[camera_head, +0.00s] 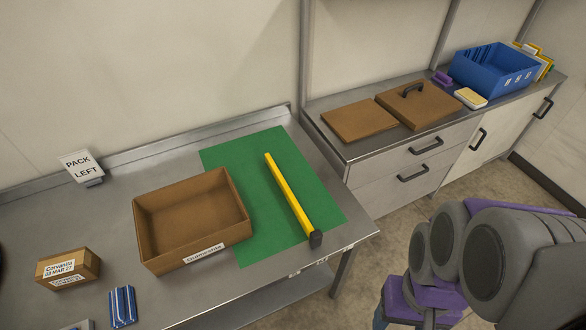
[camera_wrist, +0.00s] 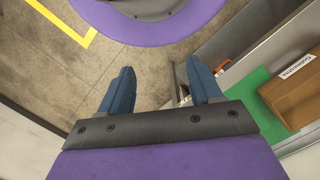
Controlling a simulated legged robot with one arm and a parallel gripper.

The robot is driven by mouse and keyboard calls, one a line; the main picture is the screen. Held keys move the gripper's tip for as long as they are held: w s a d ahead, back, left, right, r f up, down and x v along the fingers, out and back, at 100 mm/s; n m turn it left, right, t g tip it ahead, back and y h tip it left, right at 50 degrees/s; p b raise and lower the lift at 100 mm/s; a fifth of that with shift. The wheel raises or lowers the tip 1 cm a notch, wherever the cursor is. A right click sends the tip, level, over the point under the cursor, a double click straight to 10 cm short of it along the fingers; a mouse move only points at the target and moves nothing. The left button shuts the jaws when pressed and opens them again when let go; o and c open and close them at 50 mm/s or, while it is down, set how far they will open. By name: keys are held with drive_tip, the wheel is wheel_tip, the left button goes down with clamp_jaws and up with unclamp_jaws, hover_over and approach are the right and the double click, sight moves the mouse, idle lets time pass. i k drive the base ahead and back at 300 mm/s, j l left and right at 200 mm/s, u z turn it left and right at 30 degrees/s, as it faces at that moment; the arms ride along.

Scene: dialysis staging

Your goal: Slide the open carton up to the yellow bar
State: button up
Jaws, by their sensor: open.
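The open carton (camera_head: 178,251) is a brown, topless, empty box with a white label on its front. It stands on the steel table, its right part over the green mat (camera_head: 231,159). The yellow bar (camera_head: 288,193) lies on the mat to the right of the carton, with a dark block at its near end. A strip of green shows between carton and bar. In the wrist view the carton (camera_wrist: 291,99) is at the right edge, partly cut off. My gripper (camera_wrist: 160,80) is open and empty, over the floor beside the table, apart from the carton.
A small labelled box (camera_head: 68,268) and blue-white packets (camera_head: 122,306) are on the table's left. A "PACK LEFT" sign (camera_head: 82,167) stands behind. The right counter holds brown lids (camera_head: 418,103), a blue bin (camera_head: 494,70) and small items. A gap separates table and counter.

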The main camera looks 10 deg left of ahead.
sight(178, 225)
drive_tip(key=u, duration=1.75)
drive_tip(key=i+j, duration=0.15)
drive_tip(key=j, duration=0.25)
drive_tip(key=i+j, duration=0.1)
drive_tip(key=j, duration=0.3)
drive_tip(key=i+j, duration=0.15)
drive_tip(key=j, duration=0.2)
drive_tip(key=i+j, duration=0.15)
drive_tip(key=j, duration=0.25)
drive_tip(key=i+j, duration=0.15)
drive_tip(key=j, duration=0.25)
drive_tip(key=z, duration=1.7)
